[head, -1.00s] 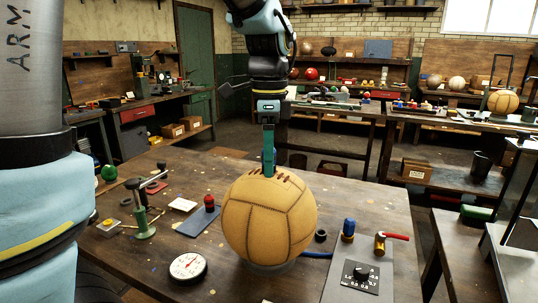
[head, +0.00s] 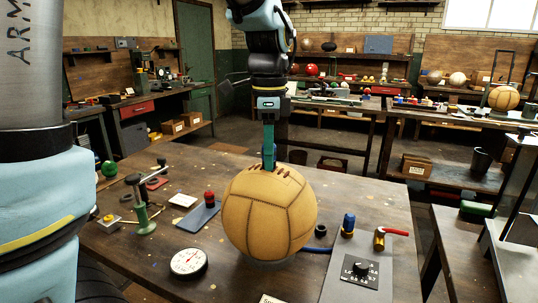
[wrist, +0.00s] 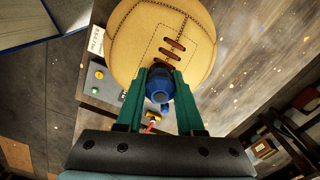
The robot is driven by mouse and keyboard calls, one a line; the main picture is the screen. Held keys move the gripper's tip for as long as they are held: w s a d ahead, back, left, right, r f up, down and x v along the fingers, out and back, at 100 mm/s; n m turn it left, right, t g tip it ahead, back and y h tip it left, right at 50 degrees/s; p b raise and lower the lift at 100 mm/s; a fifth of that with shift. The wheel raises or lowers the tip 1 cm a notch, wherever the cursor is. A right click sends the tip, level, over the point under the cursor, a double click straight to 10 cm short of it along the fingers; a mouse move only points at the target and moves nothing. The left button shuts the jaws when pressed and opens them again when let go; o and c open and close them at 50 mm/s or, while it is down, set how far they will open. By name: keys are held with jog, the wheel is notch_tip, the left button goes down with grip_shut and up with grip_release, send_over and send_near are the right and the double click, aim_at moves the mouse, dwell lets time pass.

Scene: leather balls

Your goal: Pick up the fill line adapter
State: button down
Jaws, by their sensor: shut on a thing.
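My gripper (head: 269,150) hangs over the tan leather ball (head: 268,220), with its green fingers in front of the lacing in the head view. In the wrist view, the fingers (wrist: 161,92) are shut on a blue fitting (wrist: 157,84) with a narrower blue end; I take this for the fill line adapter. Its lower part is partly hidden. The laced ball (wrist: 145,25) lies just beyond it. I cannot tell whether fitting and ball touch.
A blue-topped fitting (head: 348,222) and a red-handled valve (head: 390,234) stand on a grey panel at the right. A gauge (head: 189,262), red-topped piece (head: 209,199) and green stand (head: 143,215) are at the left. Bare wood (head: 345,192) lies behind the ball.

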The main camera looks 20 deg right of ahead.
jog(key=shift+r, duration=0.1)
notch_tip(320, 180, up, 9)
jog(key=shift+r+b, duration=0.2)
jog(key=shift+b, duration=0.8)
jog(key=shift+f+b, duration=0.65)
jog(key=shift+f, duration=0.7)
